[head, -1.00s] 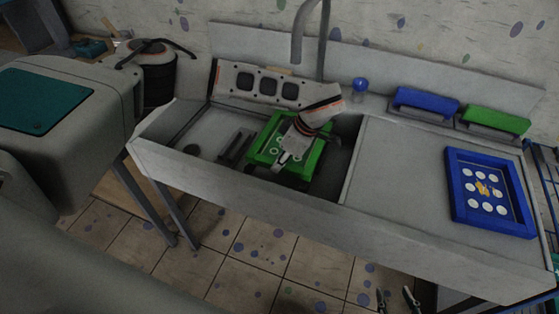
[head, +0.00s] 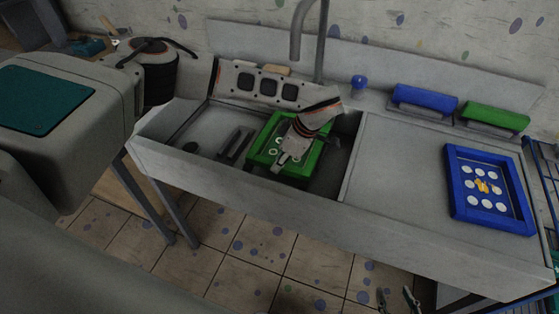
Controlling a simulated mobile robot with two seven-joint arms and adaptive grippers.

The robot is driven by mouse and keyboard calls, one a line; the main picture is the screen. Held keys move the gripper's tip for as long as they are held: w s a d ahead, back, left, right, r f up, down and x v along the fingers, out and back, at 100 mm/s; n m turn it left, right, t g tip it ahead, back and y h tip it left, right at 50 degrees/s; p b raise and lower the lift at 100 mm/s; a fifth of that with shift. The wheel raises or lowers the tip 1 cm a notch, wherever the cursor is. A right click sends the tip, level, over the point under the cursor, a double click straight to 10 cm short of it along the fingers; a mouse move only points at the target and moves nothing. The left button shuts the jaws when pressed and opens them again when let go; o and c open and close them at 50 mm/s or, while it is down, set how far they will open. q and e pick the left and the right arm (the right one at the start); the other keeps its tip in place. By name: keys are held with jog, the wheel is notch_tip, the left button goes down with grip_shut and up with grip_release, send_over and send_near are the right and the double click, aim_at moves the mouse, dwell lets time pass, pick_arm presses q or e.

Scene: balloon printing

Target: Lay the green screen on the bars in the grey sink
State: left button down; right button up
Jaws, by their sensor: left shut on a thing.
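The green screen (head: 305,165), a green frame with pale circles, is low inside the grey sink (head: 190,168), right of the middle of the basin. My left gripper (head: 281,162) reaches down over it and is shut on the green screen; the hand and wrist hide much of its middle and right. Dark bars (head: 235,143) show in the sink just left of the screen. Whether the screen rests on bars or hangs just above them I cannot tell. My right gripper (head: 397,298) shows at the bottom edge, below the counter, with its fingers apart and empty.
A blue screen (head: 459,212) with white circles lies on the flat counter (head: 395,180) right of the sink. Blue (head: 425,101) and green (head: 497,118) blocks stand at its back. A tap (head: 322,45) rises behind the sink. A machine (head: 100,85) stands at left.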

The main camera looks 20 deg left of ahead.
pick_arm(q)
jog(key=shift+f, duration=0.15)
dwell(0.4)
jog(key=c, duration=1.8)
grip_release()
jog(key=v, duration=1.2)
